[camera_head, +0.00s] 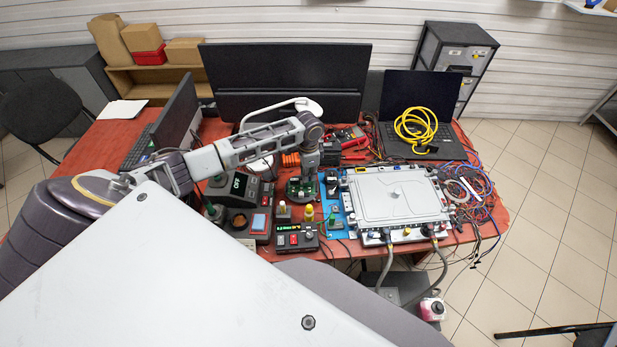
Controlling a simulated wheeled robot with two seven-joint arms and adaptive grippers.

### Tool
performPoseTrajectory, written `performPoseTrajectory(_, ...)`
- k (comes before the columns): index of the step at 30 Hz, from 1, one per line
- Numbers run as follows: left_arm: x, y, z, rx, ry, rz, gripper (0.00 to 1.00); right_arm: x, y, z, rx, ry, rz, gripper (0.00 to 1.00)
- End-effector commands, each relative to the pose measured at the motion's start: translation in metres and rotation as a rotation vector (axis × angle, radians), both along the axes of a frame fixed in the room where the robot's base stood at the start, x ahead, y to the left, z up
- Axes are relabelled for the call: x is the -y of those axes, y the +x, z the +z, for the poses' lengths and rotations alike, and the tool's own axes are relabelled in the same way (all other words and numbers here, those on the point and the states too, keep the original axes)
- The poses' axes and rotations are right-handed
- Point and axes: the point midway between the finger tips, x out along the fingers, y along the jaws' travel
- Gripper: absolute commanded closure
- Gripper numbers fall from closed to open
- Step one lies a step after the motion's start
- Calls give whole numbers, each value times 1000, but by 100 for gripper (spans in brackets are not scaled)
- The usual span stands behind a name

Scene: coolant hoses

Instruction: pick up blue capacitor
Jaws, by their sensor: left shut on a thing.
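My left arm reaches in from the left over the table. Its gripper (308,170) points down just above a small round green board (302,189) in the middle of the table. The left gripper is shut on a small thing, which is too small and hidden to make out. I cannot pick out the blue capacitor for certain. My right gripper is not in view.
A grey metal case (395,196) with hoses stands right of the gripper. A yellow cable coil (416,127) lies on a laptop behind it. A black instrument (238,190), a small meter (296,236) and yellow-topped parts (308,211) stand close by. Loose wires (474,190) clutter the right edge.

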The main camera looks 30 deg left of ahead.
Motion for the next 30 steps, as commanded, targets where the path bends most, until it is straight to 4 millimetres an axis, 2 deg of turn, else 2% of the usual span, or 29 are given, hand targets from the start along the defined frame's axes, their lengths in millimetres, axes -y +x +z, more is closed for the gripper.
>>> performPoseTrajectory(9, 0, 1, 48, 2, 1, 0, 97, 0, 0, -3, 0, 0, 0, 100)
performPoseTrajectory(15, 0, 1, 69, 1, 0, 0, 97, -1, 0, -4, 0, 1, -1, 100)
performPoseTrajectory(21, 0, 0, 76, 0, 0, -1, 97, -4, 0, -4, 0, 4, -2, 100)
performPoseTrajectory(30, 0, 0, 76, 0, 0, 0, 97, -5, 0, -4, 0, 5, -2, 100)
